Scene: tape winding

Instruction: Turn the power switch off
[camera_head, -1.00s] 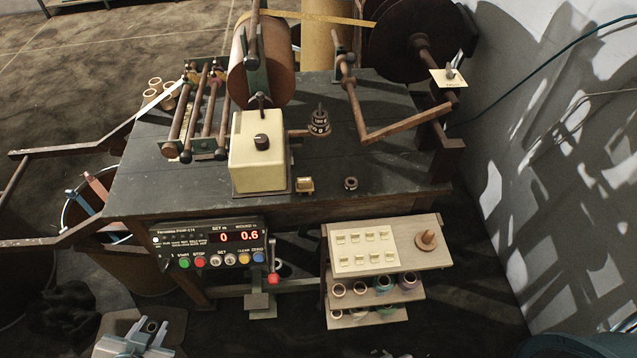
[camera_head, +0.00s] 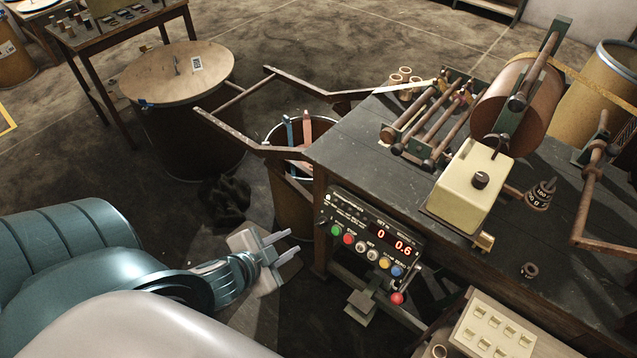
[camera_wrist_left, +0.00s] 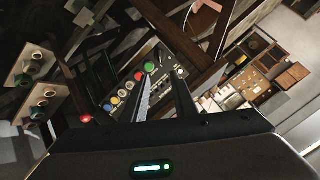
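The control panel (camera_head: 372,238) is a dark box fixed to the front of the machine table, with lit red digits reading 0 and 0.6. It has a row of coloured buttons. In the left wrist view the panel (camera_wrist_left: 172,84) shows beyond and partly behind the spread fingers (camera_wrist_left: 163,90). My right gripper is out of view.
A red-balled lever (camera_head: 397,298) hangs below the panel's right end. The dark table (camera_head: 395,172) carries a cream box (camera_head: 465,190) with a black knob. A bin (camera_head: 290,205) stands left of the panel. A rack (camera_head: 500,335) is at lower right.

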